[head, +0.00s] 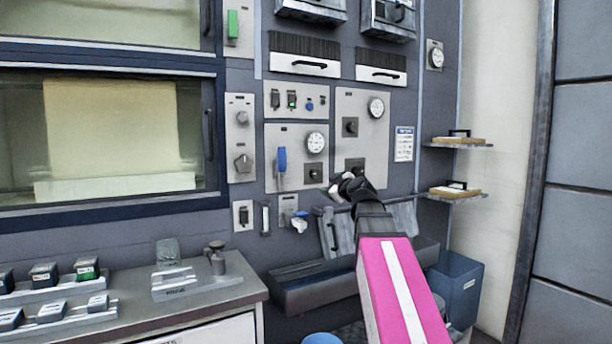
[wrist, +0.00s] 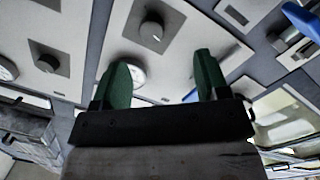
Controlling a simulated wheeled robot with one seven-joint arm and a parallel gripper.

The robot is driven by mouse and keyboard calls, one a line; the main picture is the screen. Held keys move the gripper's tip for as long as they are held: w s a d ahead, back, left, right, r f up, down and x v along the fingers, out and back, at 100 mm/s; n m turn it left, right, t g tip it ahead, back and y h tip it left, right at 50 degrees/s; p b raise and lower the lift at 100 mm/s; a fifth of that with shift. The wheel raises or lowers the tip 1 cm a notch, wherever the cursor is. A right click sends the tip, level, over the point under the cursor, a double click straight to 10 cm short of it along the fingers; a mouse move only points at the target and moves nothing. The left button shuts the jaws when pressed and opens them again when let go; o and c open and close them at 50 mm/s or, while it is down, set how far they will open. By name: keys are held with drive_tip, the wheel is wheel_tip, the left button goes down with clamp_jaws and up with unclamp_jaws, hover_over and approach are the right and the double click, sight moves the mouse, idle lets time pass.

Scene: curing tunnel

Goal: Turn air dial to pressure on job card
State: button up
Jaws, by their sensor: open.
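The wall panels carry round gauges and dark knobs; their labels are too small to read, so I cannot tell which is the air dial. A left gauge (head: 317,141) sits above a knob (head: 315,172). A right gauge (head: 376,107) sits up and right of another knob (head: 350,127). A white card with a blue header (head: 403,144) may be the job card; its text is unreadable. My gripper (wrist: 162,75) is open and empty, its green fingers apart before the panel. In the wrist view a knob (wrist: 151,33) lies beyond the fingertips, and a gauge (wrist: 138,76) is partly hidden by the left finger.
A blue handle (head: 282,160) hangs left of the gauges. A grey trough (head: 305,288) and blue bin (head: 458,284) stand below. A bench (head: 230,292) with blocks is at left. Two small shelves (head: 462,146) jut out at right.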

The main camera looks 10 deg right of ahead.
sight(316, 174)
drive_tip(key=shift+t, duration=0.3)
drive_tip(key=x, duration=0.3)
drive_tip(key=r+x, duration=0.1)
drive_tip(key=x, duration=0.3)
drive_tip(key=r+x, duration=0.1)
drive_tip(key=x, duration=0.3)
drive_tip(key=shift+a+r, duration=0.1)
drive_tip(key=shift+a, duration=0.05)
drive_tip(key=shift+c, duration=0.3)
drive_tip(key=c, duration=0.9)
